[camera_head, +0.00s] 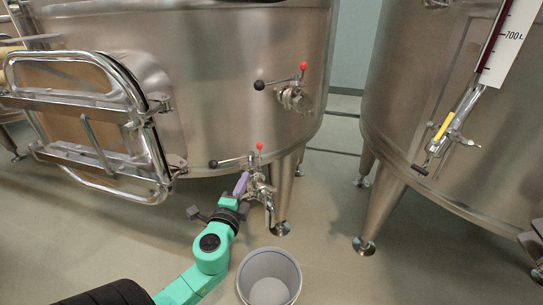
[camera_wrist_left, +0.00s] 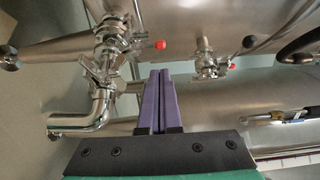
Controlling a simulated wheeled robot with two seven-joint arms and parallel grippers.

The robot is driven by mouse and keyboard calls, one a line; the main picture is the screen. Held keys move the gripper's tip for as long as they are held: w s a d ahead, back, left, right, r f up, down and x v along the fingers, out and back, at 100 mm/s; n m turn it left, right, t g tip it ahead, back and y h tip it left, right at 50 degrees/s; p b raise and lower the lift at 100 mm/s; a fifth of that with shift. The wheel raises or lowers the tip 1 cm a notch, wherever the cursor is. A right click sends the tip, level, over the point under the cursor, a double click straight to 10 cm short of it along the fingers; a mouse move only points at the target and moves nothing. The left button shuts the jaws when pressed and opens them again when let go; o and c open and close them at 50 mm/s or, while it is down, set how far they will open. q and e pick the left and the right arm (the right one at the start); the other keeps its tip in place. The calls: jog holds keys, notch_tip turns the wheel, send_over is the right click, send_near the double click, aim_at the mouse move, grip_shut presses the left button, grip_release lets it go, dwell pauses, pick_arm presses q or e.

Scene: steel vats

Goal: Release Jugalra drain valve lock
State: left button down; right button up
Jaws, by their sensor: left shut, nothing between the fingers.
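The lower drain valve (camera_head: 262,187) sits low on the left steel vat. It has a red lock knob (camera_head: 259,146) on a thin stem and a lever with a black ball end (camera_head: 213,163). In the left wrist view the valve body (camera_wrist_left: 112,45) is at upper left, with its red knob (camera_wrist_left: 160,44) just beyond the fingertips. My left gripper (camera_head: 243,176) is at the valve, below the lever. Its purple fingers (camera_wrist_left: 160,74) are closed together and empty. I cannot tell whether they touch the valve. My right gripper is not in view.
An upper valve (camera_head: 293,97) with its own red knob and black-ended lever is above. A grey bucket (camera_head: 269,275) stands on the floor below. A framed hatch (camera_head: 90,120) is at left. A second vat (camera_head: 440,110) is at right, with open floor between.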

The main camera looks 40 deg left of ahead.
pick_arm(q)
send_near(259, 148)
jog(key=x, duration=0.7)
jog(key=shift+f+p, duration=0.1)
jog(key=shift+p, duration=0.3)
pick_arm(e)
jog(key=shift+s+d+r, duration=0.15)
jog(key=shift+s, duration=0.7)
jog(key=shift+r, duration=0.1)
